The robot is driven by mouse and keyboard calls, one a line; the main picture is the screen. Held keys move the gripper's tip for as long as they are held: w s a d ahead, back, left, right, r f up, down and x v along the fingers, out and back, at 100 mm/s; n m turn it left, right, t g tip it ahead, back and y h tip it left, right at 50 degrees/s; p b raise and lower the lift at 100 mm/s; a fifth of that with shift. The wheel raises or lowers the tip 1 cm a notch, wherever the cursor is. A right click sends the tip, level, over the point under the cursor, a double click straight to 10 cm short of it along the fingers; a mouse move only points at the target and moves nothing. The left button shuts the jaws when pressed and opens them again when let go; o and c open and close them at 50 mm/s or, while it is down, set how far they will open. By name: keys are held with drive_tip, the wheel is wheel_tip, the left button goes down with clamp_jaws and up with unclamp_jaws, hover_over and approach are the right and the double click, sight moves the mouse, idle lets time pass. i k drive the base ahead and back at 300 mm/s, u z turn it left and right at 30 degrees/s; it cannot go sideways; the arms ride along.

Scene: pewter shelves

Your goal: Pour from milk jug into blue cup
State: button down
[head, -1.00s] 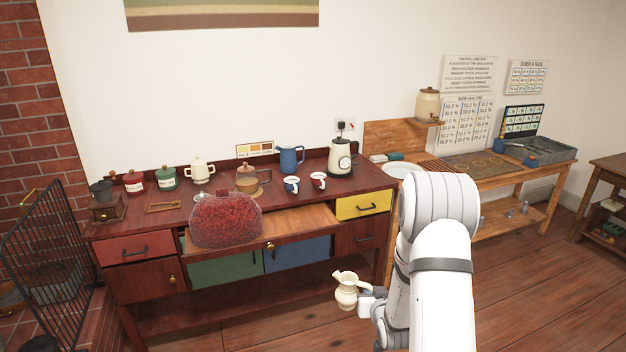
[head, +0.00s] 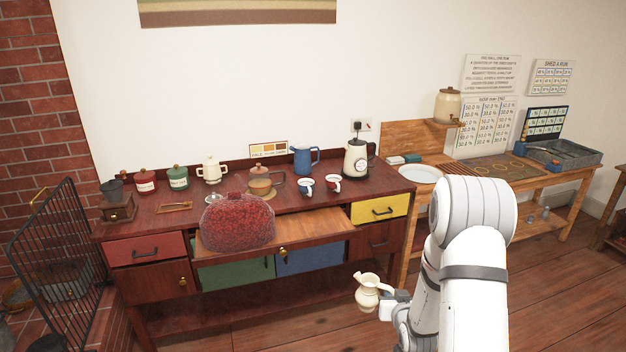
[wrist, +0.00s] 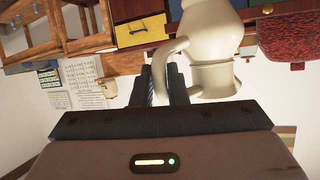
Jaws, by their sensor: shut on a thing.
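The cream milk jug (head: 368,292) is held out in front of the sideboard, below its top, and looks roughly upright in the head view. My gripper (head: 388,300) is shut on the jug's handle; the wrist view shows the dark fingers (wrist: 170,84) at the handle of the jug (wrist: 212,40). The blue cup (head: 306,185) stands on the sideboard top, right of the copper-coloured pot and left of a red cup (head: 332,183). The jug is well apart from the blue cup. The inside of the jug and cup cannot be seen.
The dark red sideboard (head: 180,222) has an open middle drawer with a red tea cosy (head: 238,222) at its front. A blue jug (head: 304,160) and a cream kettle (head: 356,158) stand behind the cups. Floor before the sideboard's right end is clear.

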sight(307, 189)
drive_tip(key=i, duration=1.55)
drive_tip(key=u, duration=0.1)
